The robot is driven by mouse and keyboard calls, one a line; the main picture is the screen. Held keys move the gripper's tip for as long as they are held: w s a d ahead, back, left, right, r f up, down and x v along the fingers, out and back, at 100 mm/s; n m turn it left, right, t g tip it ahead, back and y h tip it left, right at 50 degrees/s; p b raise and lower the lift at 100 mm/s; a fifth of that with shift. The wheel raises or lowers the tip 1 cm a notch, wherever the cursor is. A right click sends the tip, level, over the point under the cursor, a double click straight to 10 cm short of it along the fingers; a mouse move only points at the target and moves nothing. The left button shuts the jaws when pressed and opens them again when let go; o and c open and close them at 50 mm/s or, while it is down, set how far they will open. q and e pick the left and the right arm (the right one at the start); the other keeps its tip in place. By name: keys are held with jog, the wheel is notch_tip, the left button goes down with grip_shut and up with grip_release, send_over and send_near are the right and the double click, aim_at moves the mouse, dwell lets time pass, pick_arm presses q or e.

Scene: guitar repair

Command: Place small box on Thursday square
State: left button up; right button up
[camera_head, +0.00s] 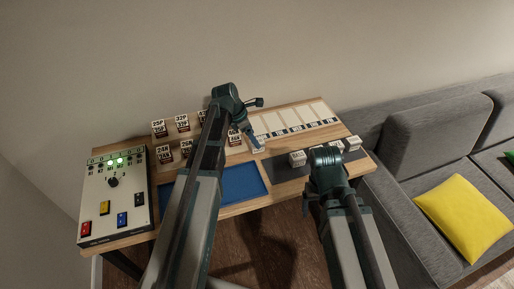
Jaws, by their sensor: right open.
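A row of pale day squares (289,118) with dark labels lies at the back right of the wooden table; the labels are too small to read, so I cannot tell which is Thursday. A small white box (297,158) stands by the dark mat (288,171), left of my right arm. Another white box (353,143) is at the mat's right. My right gripper (318,198) is open, in front of the mat, apart from the boxes as far as I see. My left gripper (254,122) is by the left end of the row, near a small white piece (258,144); its jaws are unclear.
A control box (115,190) with green lights and coloured switches stands on the table's left. Several labelled blocks (182,123) stand at the back left. A blue tray (240,183) lies in front, partly behind my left arm. A grey sofa (430,140) with a yellow cushion (463,218) is at right.

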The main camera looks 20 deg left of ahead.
pick_arm(q)
jog(key=b+x, duration=0.4)
jog(key=shift+w+f, duration=0.3)
jog(key=shift+f, duration=0.1)
jog(key=shift+r, duration=0.15)
grip_shut()
jog(key=shift+r+p, duration=0.15)
jog(key=shift+p, duration=0.2)
